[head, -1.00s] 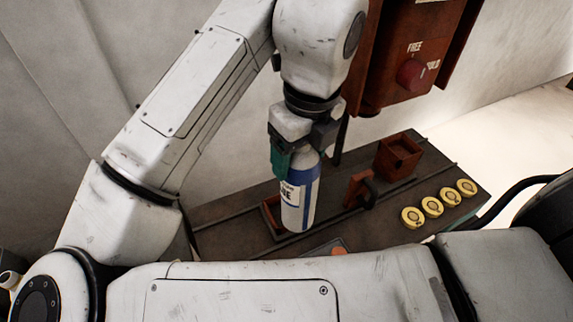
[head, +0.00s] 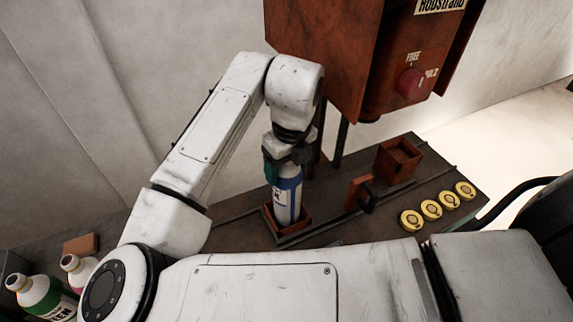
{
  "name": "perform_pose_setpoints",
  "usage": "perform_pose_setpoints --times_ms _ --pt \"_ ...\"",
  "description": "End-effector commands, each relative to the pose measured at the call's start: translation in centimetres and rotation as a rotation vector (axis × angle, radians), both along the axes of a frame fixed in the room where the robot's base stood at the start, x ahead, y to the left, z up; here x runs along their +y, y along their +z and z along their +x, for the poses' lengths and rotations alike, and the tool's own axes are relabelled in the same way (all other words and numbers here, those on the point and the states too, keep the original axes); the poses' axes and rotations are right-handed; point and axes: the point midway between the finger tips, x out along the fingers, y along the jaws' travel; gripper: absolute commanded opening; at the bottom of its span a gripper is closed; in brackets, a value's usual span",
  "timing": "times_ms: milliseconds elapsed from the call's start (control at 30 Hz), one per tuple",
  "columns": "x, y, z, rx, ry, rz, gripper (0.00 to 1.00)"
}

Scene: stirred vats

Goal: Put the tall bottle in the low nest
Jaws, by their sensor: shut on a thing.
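The bottle (head: 288,200) is white with a blue band and dark lettering. It stands roughly upright with its lower end inside the low nest (head: 301,227), a shallow red-brown square frame on the dark bench. I cannot tell whether its base touches the nest floor. My gripper (head: 284,168) is shut on the upper part of the bottle from above, with a green pad showing at its left side. The bottle's top is hidden by the gripper.
A taller red-brown box (head: 398,158) and an upright bracket (head: 360,193) stand to the right. Several yellow discs (head: 431,209) lie at the bench's right. A rusty cabinet with a red knob (head: 410,81) hangs behind. A green-labelled bottle (head: 42,296) and a pink-labelled bottle (head: 78,270) stand lower left.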

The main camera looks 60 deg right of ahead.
Motion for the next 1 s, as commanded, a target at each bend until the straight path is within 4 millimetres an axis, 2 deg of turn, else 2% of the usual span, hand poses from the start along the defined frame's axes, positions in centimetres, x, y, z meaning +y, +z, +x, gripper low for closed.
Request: perform_pose_setpoints --times_ms 400,433,667,1000 --pt "0.01 -0.65 0.02 -0.001 0.001 -0.002 0.00" --pt "0.02 -0.56 0.01 -0.001 0.001 0.000 0.74" --pt "0.02 -0.53 0.01 -0.001 0.001 0.000 0.96" --pt "0.02 0.03 0.01 -0.001 0.001 0.000 0.97"
